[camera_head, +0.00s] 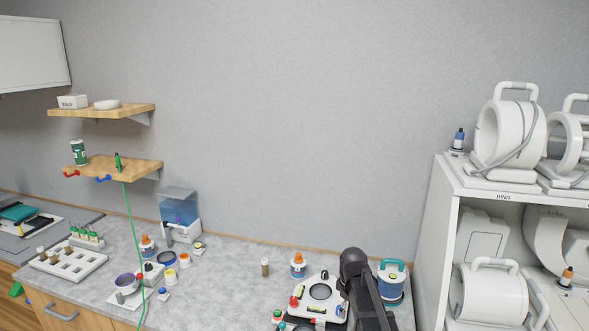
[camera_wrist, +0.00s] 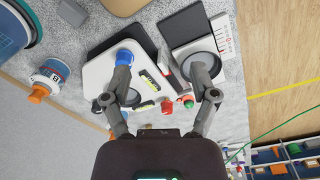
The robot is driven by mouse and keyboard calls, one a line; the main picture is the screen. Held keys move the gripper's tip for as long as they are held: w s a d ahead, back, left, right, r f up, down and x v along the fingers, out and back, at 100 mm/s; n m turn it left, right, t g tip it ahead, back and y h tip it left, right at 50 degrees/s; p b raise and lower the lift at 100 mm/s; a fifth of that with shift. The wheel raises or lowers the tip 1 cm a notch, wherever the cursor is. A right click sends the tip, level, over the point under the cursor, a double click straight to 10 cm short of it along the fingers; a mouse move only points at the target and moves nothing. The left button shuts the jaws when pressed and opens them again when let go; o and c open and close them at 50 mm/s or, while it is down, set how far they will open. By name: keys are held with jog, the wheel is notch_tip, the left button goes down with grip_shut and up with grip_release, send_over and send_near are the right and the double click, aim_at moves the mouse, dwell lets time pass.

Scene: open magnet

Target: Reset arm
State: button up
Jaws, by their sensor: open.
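My gripper (camera_wrist: 163,75) shows in the wrist view with its two grey fingers spread wide apart and nothing held between them. It hangs over a white instrument plate (camera_wrist: 98,75) with a blue knob (camera_wrist: 124,56), a yellow-green level vial and small red and green knobs. The left finger overlaps the blue knob; I cannot tell whether it touches. In the head view my dark arm reaches over the counter beside the same white plate (camera_head: 299,305). The fingers are not clear there.
A teal-handled jar (camera_head: 391,281) stands close right of my arm. An orange-capped bottle (camera_head: 298,266) stands behind the plate. A white shelf unit (camera_head: 433,240) with ring-shaped devices rises at right. A green cord (camera_head: 133,235) hangs at left. The air above the counter's middle is clear.

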jog(key=s+f+m+b, duration=0.2)
jog(key=s+m, duration=0.2)
jog(key=s, duration=0.4)
jog(key=s+f+m+b, duration=0.2)
jog(key=s+m, duration=0.3)
jog(key=s, duration=0.3)
jog(key=shift+s+d+f+m+b, duration=0.2)
jog(key=shift+s+f+m+b, duration=0.15)
jog(key=shift+f, duration=0.4)
jog(key=shift+w, duration=0.15)
jog(key=shift+c, duration=1.3)
